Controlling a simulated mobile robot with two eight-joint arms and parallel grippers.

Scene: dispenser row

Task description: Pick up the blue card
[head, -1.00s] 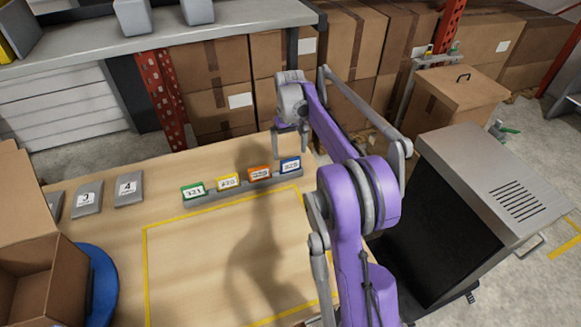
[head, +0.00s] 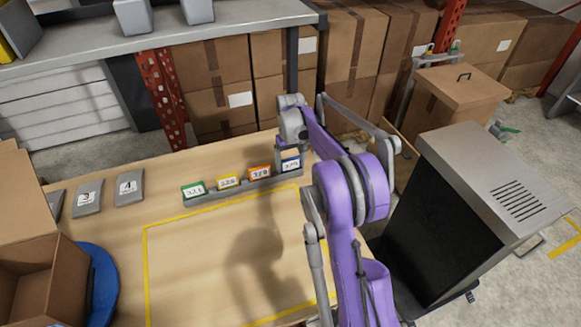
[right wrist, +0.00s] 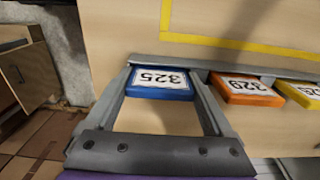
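The blue card (head: 290,164), labelled 325, stands at the right end of a grey holder (head: 238,190) on the wooden table. My right gripper (head: 289,161) is open, its fingers pointing down at the blue card. In the right wrist view, the blue card (right wrist: 160,84) lies between the two fingertips of the right gripper (right wrist: 160,80), one finger on each side. Whether the fingers touch its edges I cannot tell. My left gripper is not in view.
Orange (head: 259,173), yellow (head: 228,181) and green (head: 193,191) cards stand left of the blue one in the holder. The orange card is close beside one finger. A yellow outline (head: 146,262) marks bare table in front. A grey machine (head: 465,210) stands at the right.

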